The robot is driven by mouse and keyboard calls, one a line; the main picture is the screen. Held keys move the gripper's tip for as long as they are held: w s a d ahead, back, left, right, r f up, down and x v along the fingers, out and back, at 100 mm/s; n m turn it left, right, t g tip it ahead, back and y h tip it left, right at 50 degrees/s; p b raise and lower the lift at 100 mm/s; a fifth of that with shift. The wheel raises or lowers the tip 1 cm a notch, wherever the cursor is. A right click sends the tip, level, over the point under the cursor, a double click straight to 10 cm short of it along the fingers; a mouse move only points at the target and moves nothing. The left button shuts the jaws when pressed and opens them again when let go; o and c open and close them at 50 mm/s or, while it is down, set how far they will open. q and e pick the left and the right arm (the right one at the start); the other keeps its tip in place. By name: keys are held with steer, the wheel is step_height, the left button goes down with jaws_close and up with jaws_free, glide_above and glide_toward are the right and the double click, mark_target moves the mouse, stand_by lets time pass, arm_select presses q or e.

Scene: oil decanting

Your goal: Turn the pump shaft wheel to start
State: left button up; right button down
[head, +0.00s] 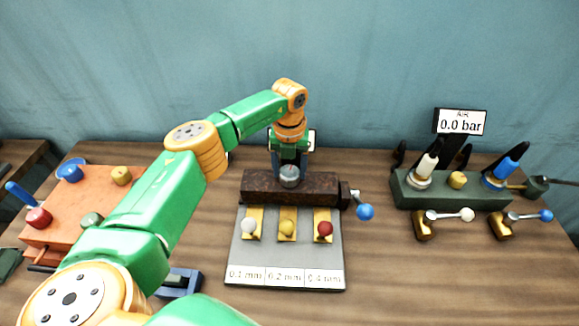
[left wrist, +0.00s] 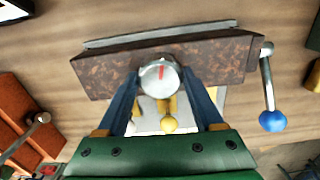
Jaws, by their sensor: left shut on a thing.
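A small grey round wheel (head: 289,176) sits on top of a dark brown, rust-mottled block (head: 256,190) at the middle of the table. In the left wrist view the wheel (left wrist: 160,78) shows a red mark on its light face. My left gripper (head: 289,172) points down at it from above, with its two blue fingers on either side. In the left wrist view the fingers of my left gripper (left wrist: 160,80) close on the wheel's sides. A crank with a blue ball (head: 365,212) sticks out at the block's right end. My right gripper is not in view.
A grey plate (head: 240,262) with white, yellow and red knobs lies in front of the block. An orange block (head: 105,190) stands left. A green manifold (head: 450,195) with levers and a gauge reading 0.0 bar (head: 461,122) stands right. Bare wood lies between.

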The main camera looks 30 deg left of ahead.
mark_target(290, 171)
arm_select(q)
steer(key=shift+n, duration=1.2)
steer(key=shift+n+p, duration=0.3)
steer(key=o, duration=1.4)
step_height(290, 171, up, 6)
steer(key=shift+r+b, duration=0.2)
steer(key=shift+b, duration=0.95)
steer(key=shift+r, duration=0.4)
